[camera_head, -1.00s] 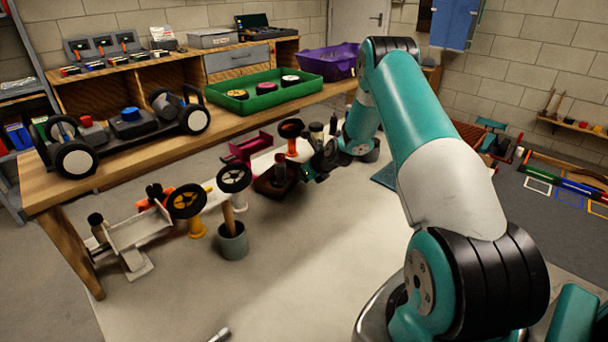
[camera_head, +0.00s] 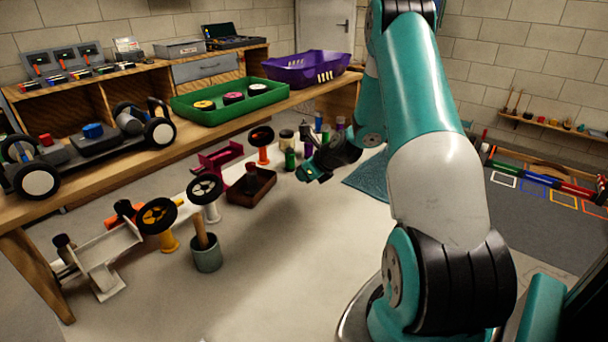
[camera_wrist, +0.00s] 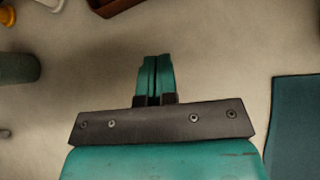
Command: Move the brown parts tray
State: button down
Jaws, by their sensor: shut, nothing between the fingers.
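The brown parts tray (camera_head: 262,194) sits on the pale floor in the head view, in front of the magenta stand. A dark, upright piece (camera_head: 251,178) stands in or at its left part. In the wrist view only an edge of the brown tray (camera_wrist: 118,6) shows at the top. My gripper (camera_head: 308,174) is to the right of the tray in the head view, apart from it. In the wrist view the teal fingers of my gripper (camera_wrist: 154,62) are together with nothing between them, over bare floor.
A grey-green pot (camera_head: 206,258) with a wooden handle stands at front left. Wheel stands, such as a white one (camera_head: 211,213), are left of the tray. Several small bottles and a teal mat (camera_head: 370,182) are to the right. A wooden bench (camera_head: 95,190) runs behind. The front floor is clear.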

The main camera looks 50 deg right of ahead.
jog(key=c, duration=1.5)
grip_release()
jog(key=shift+a+r, duration=0.1)
jog(key=shift+o, duration=1.3)
jog(key=w+a+r+n+g+y, duration=0.1)
jog(key=a+r+n+y, duration=0.1)
jog(key=a+r+n, duration=0.3)
jog(key=a+n, duration=0.2)
jog(key=a, duration=0.2)
jog(key=shift+w+a+r, duration=0.2)
jog(key=shift+w+r, duration=0.05)
jog(key=shift+r, duration=0.05)
jog(key=s+a+r+n+g+y, duration=0.1)
jog(key=s+a+r+n+g, duration=0.2)
jog(key=a+n, duration=0.5)
jog(key=s+a+r+n+y, duration=0.1)
jog(key=s+a+r+n, duration=0.2)
jog(key=a+r+n, duration=0.5)
jog(key=s+a+r+n+g, duration=0.2)
jog(key=s+a+n, duration=0.5)
jog(key=s+n, duration=0.2)
jog(key=s+a+r+n+g, duration=0.2)
jog(key=s+a+n, duration=0.4)
jog(key=s+n, duration=0.3)
jog(key=s+g, duration=0.1)
jog(key=s, duration=0.3)
jog(key=shift+s+a+n+h, duration=0.2)
jog(key=shift+a+n+h, duration=0.15)
jog(key=shift+n+h, duration=0.05)
